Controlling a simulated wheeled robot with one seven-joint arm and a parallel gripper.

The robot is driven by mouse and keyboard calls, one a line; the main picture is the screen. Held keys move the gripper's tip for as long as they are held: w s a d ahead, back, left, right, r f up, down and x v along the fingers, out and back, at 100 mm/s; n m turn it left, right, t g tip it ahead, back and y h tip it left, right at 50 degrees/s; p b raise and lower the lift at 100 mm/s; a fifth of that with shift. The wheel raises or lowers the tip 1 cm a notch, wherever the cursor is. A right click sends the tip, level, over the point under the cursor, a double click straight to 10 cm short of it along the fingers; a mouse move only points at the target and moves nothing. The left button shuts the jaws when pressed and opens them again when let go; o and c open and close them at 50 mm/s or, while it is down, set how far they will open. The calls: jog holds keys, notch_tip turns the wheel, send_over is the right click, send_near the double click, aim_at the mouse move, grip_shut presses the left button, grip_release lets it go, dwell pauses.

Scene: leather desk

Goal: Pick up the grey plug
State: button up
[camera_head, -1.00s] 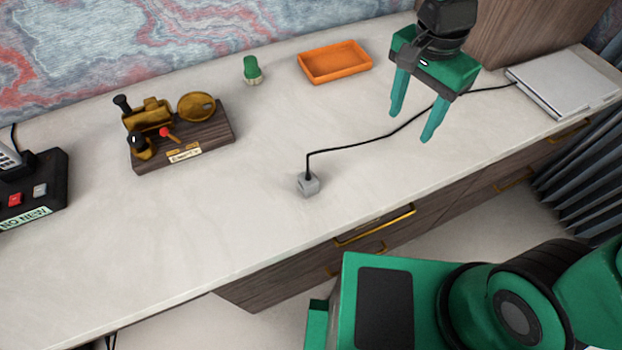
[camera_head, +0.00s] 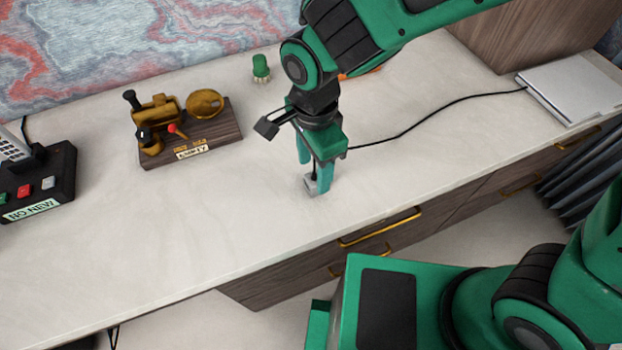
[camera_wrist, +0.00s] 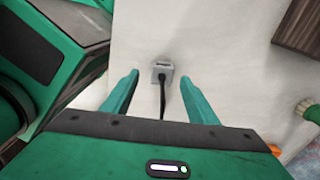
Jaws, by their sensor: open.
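The grey plug (camera_head: 310,185) sits on the pale desk top near its front edge, partly hidden behind my gripper in the head view. In the wrist view the plug (camera_wrist: 162,70) lies between the two fingertips, a little beyond them, with its black cable running back toward the palm. My gripper (camera_head: 314,176) points down over the plug, green fingers apart. In the wrist view my gripper (camera_wrist: 161,75) is open, with a gap on each side of the plug. Whether the fingertips are level with the plug is hard to tell.
A wooden stand with brass parts (camera_head: 190,140) is to the left. A black cable (camera_head: 440,108) runs to a flat silver device (camera_head: 570,88). The front left desk is clear.

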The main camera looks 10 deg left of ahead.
aim_at(314, 178)
jog(key=shift+w+f, duration=0.2)
jog(key=shift+f, duration=2.35)
jog(key=c, duration=1.3)
